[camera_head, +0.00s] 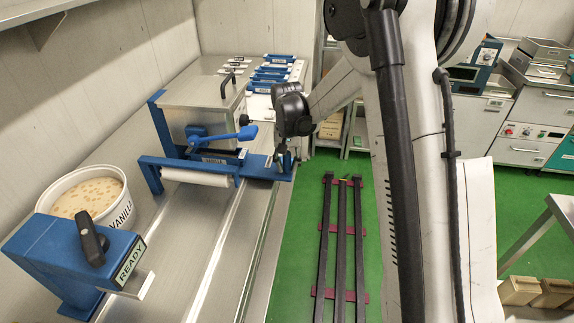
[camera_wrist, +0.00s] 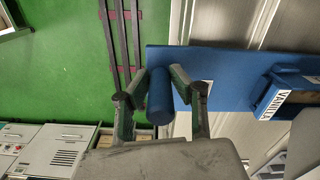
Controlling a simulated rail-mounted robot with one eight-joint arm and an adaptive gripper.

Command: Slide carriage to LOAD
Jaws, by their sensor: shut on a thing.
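The carriage is a blue frame (camera_head: 262,168) with a white roller and a steel box (camera_head: 202,105), sitting across the steel rails at the far part of the bench. A blue lever stands on its front, above a VANILLA label. My gripper (camera_head: 285,160) is at the carriage's right end, over the bench edge. In the wrist view my gripper (camera_wrist: 161,80) is shut on the upright blue cylindrical handle (camera_wrist: 160,98), one finger on each side. The blue carriage plate (camera_wrist: 215,75) extends right from it. I see no LOAD marking.
A blue block with a black knob and READY sign (camera_head: 130,262) is at the near left. The rails (camera_head: 215,250) nearer than the carriage are clear. Blue-handled items (camera_head: 272,72) lie behind it.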

